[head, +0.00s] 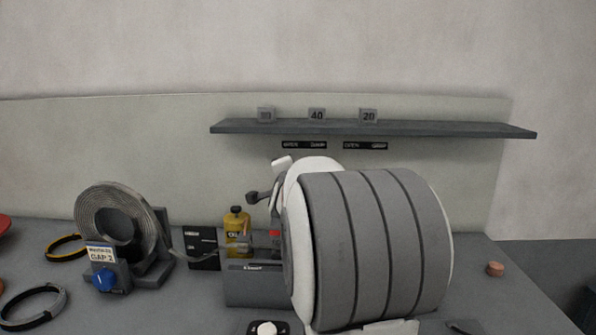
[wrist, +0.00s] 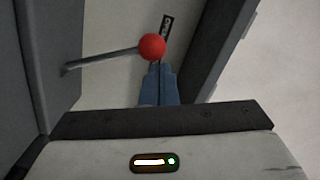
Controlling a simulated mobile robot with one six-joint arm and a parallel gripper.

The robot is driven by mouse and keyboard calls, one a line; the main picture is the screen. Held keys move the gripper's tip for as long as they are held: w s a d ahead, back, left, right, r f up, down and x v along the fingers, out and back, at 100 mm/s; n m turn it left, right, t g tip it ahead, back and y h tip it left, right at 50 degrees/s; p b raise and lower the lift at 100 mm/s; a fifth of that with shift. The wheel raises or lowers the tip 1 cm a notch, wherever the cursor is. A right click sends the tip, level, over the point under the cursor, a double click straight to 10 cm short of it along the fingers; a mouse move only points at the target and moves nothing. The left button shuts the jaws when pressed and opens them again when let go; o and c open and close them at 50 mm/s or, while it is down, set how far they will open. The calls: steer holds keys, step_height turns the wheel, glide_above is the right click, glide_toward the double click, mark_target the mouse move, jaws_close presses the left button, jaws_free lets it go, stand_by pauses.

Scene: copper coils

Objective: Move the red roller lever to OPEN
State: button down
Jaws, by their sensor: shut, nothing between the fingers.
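The red ball knob (wrist: 152,46) of the lever shows in the wrist view, on the end of a thin grey rod (wrist: 105,58) that runs left to a grey panel. My gripper (wrist: 157,68) has its blue fingers shut together with nothing between them. Their tips are at the lower edge of the knob in the picture; I cannot tell whether they touch it. A dark label with white letters (wrist: 166,24) is behind the knob, partly covered. In the head view a small red spot (head: 275,233) shows beside my arm; I cannot tell if it is the knob. My fingertips are not clear there.
A grey shelf (head: 420,128) on the back panel carries number blocks, with dark labels (head: 365,146) below. A coil (head: 93,208) on a stand, a blue knob (head: 103,279), a yellow bottle (head: 237,222) and a grey box (head: 255,288) stand left of my arm, which hides the middle right.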

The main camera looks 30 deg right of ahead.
stand_by(0.3)
steer(key=s+a+r+b, duration=0.2)
steer(key=s+a+b, duration=0.1)
steer(key=s, duration=0.8)
steer(key=shift+r, duration=0.3)
